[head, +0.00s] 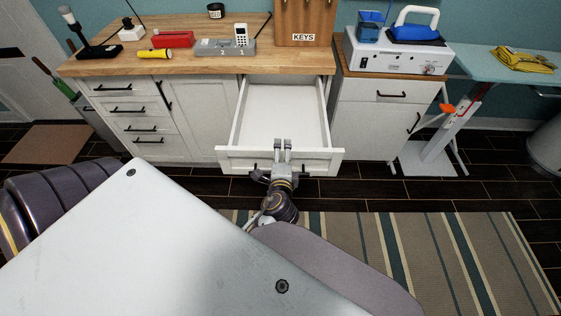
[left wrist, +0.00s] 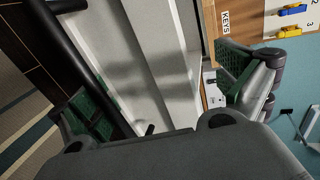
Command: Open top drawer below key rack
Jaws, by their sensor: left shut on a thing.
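The top drawer (head: 283,108) below the key rack (head: 305,22) is pulled far out in the head view, and its white inside is empty. Its front (head: 235,160) faces me and carries a black handle (head: 304,174). My left gripper (head: 283,146) is at the middle of that front, with its fingers up against the top edge. In the left wrist view, the black handle (left wrist: 78,65) runs beside one finger of my left gripper (left wrist: 155,80). My right gripper is not in view.
A white cabinet (head: 375,125) stands right of the drawer. A striped rug (head: 420,255) covers the floor in front.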

